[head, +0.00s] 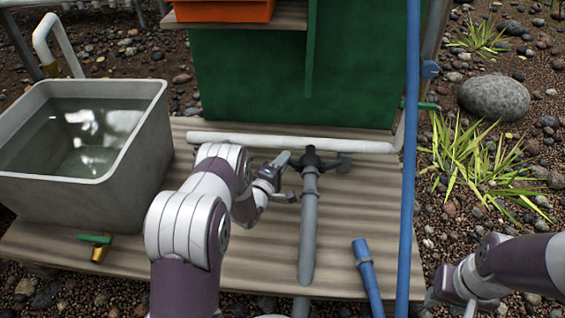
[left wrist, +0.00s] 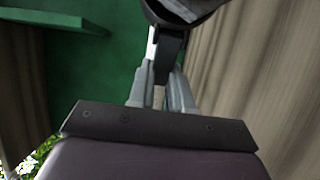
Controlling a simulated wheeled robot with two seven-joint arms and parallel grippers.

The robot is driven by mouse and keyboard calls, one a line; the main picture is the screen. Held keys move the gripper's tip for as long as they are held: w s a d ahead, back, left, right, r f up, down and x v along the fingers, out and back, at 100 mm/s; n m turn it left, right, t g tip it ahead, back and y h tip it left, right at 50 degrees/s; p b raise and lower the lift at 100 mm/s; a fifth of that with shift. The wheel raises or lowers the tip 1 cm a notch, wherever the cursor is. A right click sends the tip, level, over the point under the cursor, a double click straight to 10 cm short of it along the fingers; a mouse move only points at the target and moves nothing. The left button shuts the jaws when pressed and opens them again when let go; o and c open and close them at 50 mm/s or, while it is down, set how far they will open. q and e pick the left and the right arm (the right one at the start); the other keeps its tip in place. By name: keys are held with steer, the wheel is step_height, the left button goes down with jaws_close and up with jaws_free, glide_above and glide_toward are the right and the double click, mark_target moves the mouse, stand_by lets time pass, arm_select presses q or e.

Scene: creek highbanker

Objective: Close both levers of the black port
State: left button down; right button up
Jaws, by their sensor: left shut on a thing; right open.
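The black port (head: 311,160) sits in the middle of the wooden deck, at the top end of a grey hose (head: 308,230). One black lever (head: 343,162) sticks out to its right, with nothing touching it. My left gripper (head: 285,160) is at the port's left side. In the left wrist view its fingers (left wrist: 163,88) are shut on a dark lever (left wrist: 171,50) that leads up to the port (left wrist: 185,10). In the head view the fingers mostly hide that lever. My right gripper (head: 455,301) is open and empty at the lower right, well away from the port.
A white pipe (head: 260,141) lies behind the port, before a green box (head: 260,75). A grey water tub (head: 150,150) stands at left. An upright blue pipe (head: 408,180) and a short blue hose (head: 367,275) stand between the port and my right gripper.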

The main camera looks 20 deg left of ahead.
arm_select(q)
steer(key=m+h, duration=0.1)
steer(key=h, duration=0.1)
steer(key=w+m+g+h, duration=0.1)
steer(key=m+h, duration=0.1)
steer(key=shift+w+f+h, duration=0.1)
steer(key=shift+h, duration=0.3)
steer(key=shift+w+d+m+g+h+b, duration=0.15)
steer(key=shift+w+m+g+h+b, duration=0.1)
steer(key=shift+m+g+h, duration=0.6)
steer(key=shift+w+d+m+g+h+b, duration=0.2)
steer(key=shift+m+g+h, duration=0.15)
steer(key=shift+m+h, duration=0.5)
steer(key=shift+h, duration=0.3)
steer(key=c, duration=1)
jaws_free()
steer(key=shift+c, duration=0.2)
steer(key=p+v, duration=0.6)
steer(key=v, duration=0.6)
steer(key=shift+s+a+p, duration=0.25)
steer(key=shift+p, duration=0.15)
